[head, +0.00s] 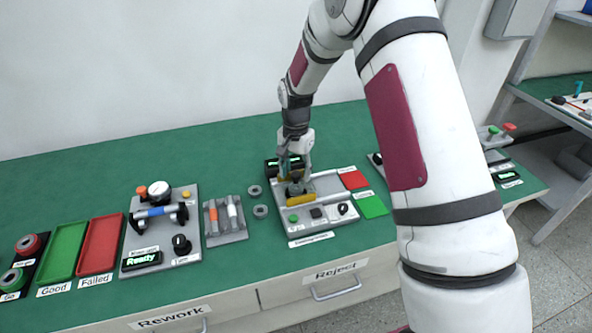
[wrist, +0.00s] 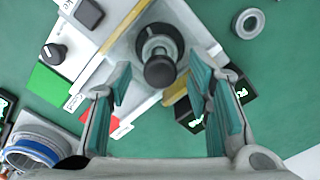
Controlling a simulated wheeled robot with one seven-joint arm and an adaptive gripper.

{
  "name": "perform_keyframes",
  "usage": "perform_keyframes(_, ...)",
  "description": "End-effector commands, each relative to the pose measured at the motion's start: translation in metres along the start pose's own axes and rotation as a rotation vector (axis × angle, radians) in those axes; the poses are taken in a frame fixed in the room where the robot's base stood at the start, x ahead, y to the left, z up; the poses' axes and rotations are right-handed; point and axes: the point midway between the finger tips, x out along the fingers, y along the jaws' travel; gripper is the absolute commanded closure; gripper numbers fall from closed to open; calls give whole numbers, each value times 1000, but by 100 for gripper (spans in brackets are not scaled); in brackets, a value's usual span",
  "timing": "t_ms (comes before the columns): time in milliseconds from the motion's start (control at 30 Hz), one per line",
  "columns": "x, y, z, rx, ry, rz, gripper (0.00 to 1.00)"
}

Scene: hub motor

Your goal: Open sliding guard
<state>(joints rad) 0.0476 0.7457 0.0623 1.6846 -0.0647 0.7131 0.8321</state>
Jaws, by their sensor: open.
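The test station (head: 328,222) is a light grey box on the green bench. A grey and yellow piece (head: 301,199), which looks like the sliding guard, sits on it around a dark round post (head: 296,187). In the wrist view the post (wrist: 160,68) stands upright between grey walls with yellow edges (wrist: 176,95). My gripper (head: 293,172) is over the back of the station, pointing down. In the wrist view my gripper (wrist: 160,90) is open, its teal pads on either side below the post. I cannot tell whether a finger touches the guard.
A dark display (wrist: 235,98) stands close by the right finger. Red (head: 353,180) and green (head: 372,207) pads lie right of the station. Two grey rings (head: 260,211) lie to its left, near a small tool tray (head: 226,222) and another fixture (head: 160,228).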

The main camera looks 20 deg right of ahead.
Motion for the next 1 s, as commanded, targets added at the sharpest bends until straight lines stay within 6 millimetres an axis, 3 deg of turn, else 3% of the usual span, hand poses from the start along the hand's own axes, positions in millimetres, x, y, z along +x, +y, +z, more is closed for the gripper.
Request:
perform_keyframes(133, 0, 0, 0, 0, 0, 0, 56)
perform_keyframes(333, 0, 0, 0, 0, 0, 0, 100)
perform_keyframes(567, 0, 4, -5, 3, 1, 0, 100)
perform_keyframes(800, 0, 40, -43, 7, 2, 0, 100)
perform_keyframes(1000, 0, 59, -60, 2, 1, -1, 100)
